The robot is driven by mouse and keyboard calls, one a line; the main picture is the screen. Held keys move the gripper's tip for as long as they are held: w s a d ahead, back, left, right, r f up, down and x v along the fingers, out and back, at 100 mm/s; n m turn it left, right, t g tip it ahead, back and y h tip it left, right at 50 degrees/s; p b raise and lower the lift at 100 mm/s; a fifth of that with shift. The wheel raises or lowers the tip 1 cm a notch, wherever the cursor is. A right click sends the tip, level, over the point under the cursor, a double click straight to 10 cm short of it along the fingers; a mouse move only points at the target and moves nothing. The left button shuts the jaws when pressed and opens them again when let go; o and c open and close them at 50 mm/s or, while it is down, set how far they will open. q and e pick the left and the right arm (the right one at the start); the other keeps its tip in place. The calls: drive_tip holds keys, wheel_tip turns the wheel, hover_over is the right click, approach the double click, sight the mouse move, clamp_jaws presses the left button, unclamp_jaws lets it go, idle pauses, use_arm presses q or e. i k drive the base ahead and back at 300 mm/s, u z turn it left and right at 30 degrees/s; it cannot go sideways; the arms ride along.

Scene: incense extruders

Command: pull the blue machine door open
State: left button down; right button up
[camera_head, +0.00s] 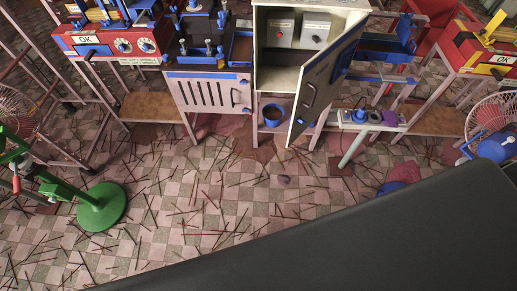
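The blue-trimmed machine (284,84) stands at the top middle. Its tall pale door (320,78) with a dark edge stands swung outward on the right side of the cabinet. A dark bar handle (308,95) is on this door, and blue parts show along its right side. The cabinet interior is exposed and holds two grey boxes, one with a red button (280,34) and one with a dark button (317,38). To the left, a slotted pale panel (208,93) with blue fittings appears closed. Neither of my grippers is in view.
A blue bucket (272,115) stands below the cabinet. A green round-based stand (101,206) is at left; fans (14,112) are at both sides. Thin sticks litter the checkered floor (230,205). A large dark surface (390,235) hides the lower right.

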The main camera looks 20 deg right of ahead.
sight(315, 92)
drive_tip(key=u, duration=0.15)
drive_tip(key=k, duration=0.3)
drive_tip(key=z, duration=0.9)
drive_tip(key=i, duration=0.75)
drive_tip(key=z, duration=0.4)
